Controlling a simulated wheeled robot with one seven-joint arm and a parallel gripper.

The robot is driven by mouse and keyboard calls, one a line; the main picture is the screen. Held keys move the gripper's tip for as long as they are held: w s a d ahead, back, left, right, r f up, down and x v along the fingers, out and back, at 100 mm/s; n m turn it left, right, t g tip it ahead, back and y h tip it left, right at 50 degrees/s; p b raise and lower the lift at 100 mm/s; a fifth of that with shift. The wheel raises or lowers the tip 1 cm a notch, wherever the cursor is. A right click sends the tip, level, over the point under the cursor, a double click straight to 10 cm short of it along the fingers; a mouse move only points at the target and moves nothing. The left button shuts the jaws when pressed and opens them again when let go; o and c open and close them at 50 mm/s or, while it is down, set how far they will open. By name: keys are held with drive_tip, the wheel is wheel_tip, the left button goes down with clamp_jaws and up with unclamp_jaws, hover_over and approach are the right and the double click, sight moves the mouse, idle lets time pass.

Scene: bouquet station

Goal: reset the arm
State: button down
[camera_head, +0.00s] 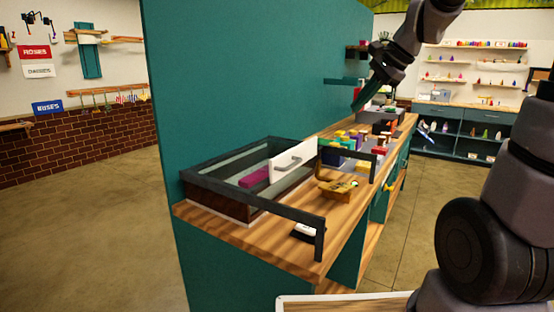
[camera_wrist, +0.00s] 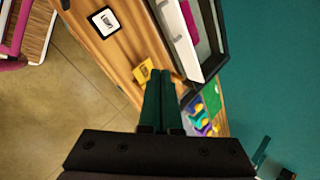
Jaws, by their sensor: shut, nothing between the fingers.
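My gripper (camera_head: 360,103) is at the end of my raised arm, high over the far part of the wooden counter (camera_head: 290,250) in the head view. It points downward. Its two teal fingers lie together with nothing between them, and they also show shut in the wrist view (camera_wrist: 161,75). In the wrist view the fingertips overlap the counter near a small yellow piece (camera_wrist: 143,72). How high the tips are above the counter is hard to tell there.
A dark-framed case (camera_head: 215,180) with a white front panel (camera_head: 293,160) and a magenta block (camera_head: 254,177) stands on the counter. A tall teal wall (camera_head: 250,70) runs behind it. Several small coloured items crowd the counter's far part. Open floor (camera_head: 90,230) lies left.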

drive_tip(key=s+d+r+n+t+h, duration=0.1)
drive_tip(key=s+n, duration=0.3)
drive_tip(key=s, duration=0.4)
drive_tip(key=s+d+r+n+t+h, duration=0.1)
drive_tip(key=s+d+n+h, duration=0.1)
drive_tip(key=s+n, duration=0.3)
drive_tip(key=s, duration=0.3)
drive_tip(key=shift+s, duration=0.25)
